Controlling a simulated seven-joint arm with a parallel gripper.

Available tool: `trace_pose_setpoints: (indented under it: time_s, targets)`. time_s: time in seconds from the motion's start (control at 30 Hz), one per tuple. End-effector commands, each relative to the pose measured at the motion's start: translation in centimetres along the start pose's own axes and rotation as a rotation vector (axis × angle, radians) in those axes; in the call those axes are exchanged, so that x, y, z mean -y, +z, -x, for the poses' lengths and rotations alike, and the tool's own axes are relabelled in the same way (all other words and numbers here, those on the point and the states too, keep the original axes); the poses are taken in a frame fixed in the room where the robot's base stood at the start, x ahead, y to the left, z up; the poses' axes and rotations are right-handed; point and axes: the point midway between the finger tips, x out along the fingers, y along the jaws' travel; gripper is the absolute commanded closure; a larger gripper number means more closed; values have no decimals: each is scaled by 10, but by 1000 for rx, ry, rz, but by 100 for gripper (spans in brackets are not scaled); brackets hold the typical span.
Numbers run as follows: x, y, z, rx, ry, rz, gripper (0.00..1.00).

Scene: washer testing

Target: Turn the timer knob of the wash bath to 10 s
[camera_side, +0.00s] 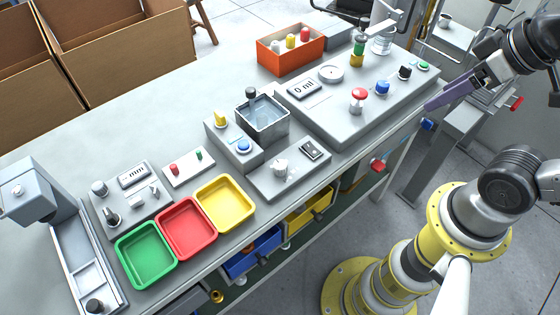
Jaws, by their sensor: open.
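The wash bath (288,128) is a square metal basin with clear liquid, near the middle of the bench. In front of it is a low grey plate (262,184) with a pale knob (280,168) and a small dark display (314,150). This looks like the timer knob, but its setting is too small to read. A block left of the bath carries a yellow knob (220,119) and a blue button (243,146). My gripper (428,106), with purple fingers, is open and empty at the bench's right edge, well right of the bath and touching no knob.
Green (120,254), red (166,238) and yellow (249,208) trays lie at front left. A raised grey panel (330,126) with a red mushroom button (358,96) and "0 ml" display (304,89) lies between bath and gripper. An orange box (281,63) stands behind.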

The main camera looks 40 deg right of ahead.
Motion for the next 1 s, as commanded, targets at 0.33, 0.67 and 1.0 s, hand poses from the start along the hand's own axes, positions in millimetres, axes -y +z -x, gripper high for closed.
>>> trace_pose_setpoints:
  time_s: [0.33, 0.67, 1.0]
  targets:
    - [7, -65, 12, -1, -21, 418, 28]
    - [60, -148, -41, 125, -142, 888, 28]
    - [156, -168, -148, 306, -295, 1234, 28]
